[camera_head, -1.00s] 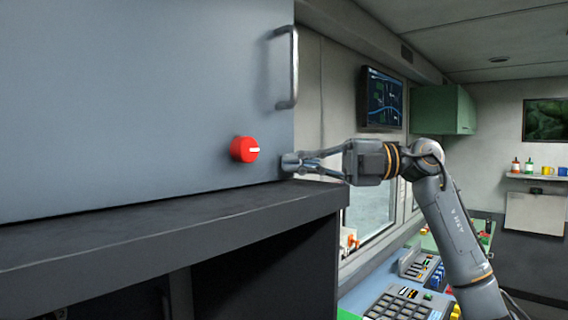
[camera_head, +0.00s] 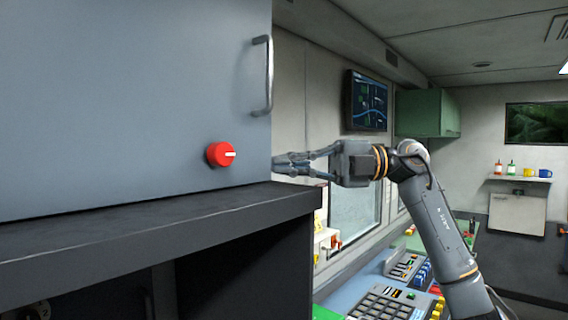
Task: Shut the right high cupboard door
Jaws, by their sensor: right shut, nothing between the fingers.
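A large flat grey-blue door panel (camera_head: 130,110) fills the left of the view. It has a metal bar handle (camera_head: 267,76) near its right edge and a red round knob (camera_head: 220,154) low down. I take it for the high cupboard door; whether it stands ajar I cannot tell. My right gripper (camera_head: 278,165) is shut and empty, pointing left, with its tips at the door's lower right edge. Whether they touch the edge or reach behind it is unclear. My left gripper is not in view.
A dark shelf (camera_head: 160,228) runs below the door. Beyond are a wall screen (camera_head: 366,101), a window (camera_head: 354,208), a green cupboard (camera_head: 427,113) and a control desk with keys (camera_head: 385,303). A small shelf (camera_head: 518,180) holds cups and bottles.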

